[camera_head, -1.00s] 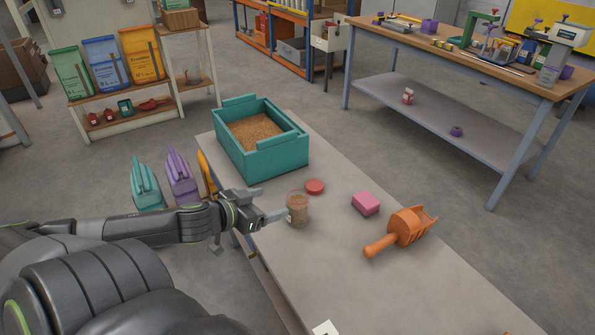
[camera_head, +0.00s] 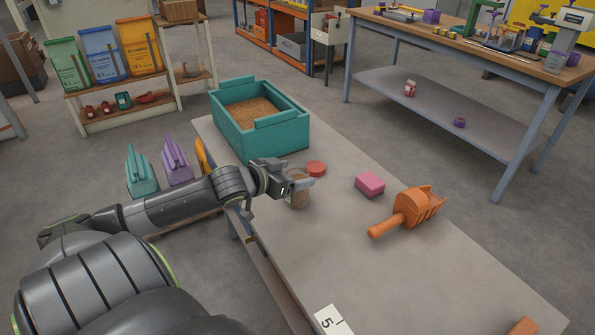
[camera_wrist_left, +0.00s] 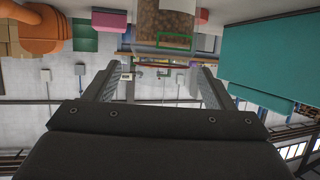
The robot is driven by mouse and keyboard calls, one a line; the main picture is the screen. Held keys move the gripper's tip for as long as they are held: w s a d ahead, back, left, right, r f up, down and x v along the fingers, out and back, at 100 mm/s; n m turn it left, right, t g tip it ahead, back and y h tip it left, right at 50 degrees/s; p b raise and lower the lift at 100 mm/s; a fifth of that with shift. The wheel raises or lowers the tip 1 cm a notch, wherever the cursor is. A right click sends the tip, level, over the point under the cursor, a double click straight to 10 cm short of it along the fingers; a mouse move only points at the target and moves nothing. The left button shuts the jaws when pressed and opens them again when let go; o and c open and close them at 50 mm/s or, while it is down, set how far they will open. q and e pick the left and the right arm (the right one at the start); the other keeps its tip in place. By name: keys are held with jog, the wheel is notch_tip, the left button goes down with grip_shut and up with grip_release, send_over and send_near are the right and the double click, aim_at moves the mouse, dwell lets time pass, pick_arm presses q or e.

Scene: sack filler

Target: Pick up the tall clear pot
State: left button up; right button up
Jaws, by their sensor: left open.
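The clear pot (camera_head: 299,201) holds brown grain-like contents and stands upright on the grey table, partly hidden by my left gripper. My right gripper is not in view.
A teal bin (camera_head: 262,138) of grain stands behind the pot. A pink block (camera_head: 370,184) and an orange scoop (camera_head: 408,211) lie to the right. A number card (camera_head: 328,320) is at the table's near edge. The table's front middle is clear.

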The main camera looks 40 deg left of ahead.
aim_at(305, 171)
pick_arm(q)
jog(key=b+x, duration=0.1)
jog(key=x, duration=0.3)
jog(key=shift+a+f, duration=0.1)
jog(key=shift+f, duration=0.05)
jog(key=c, duration=1.1)
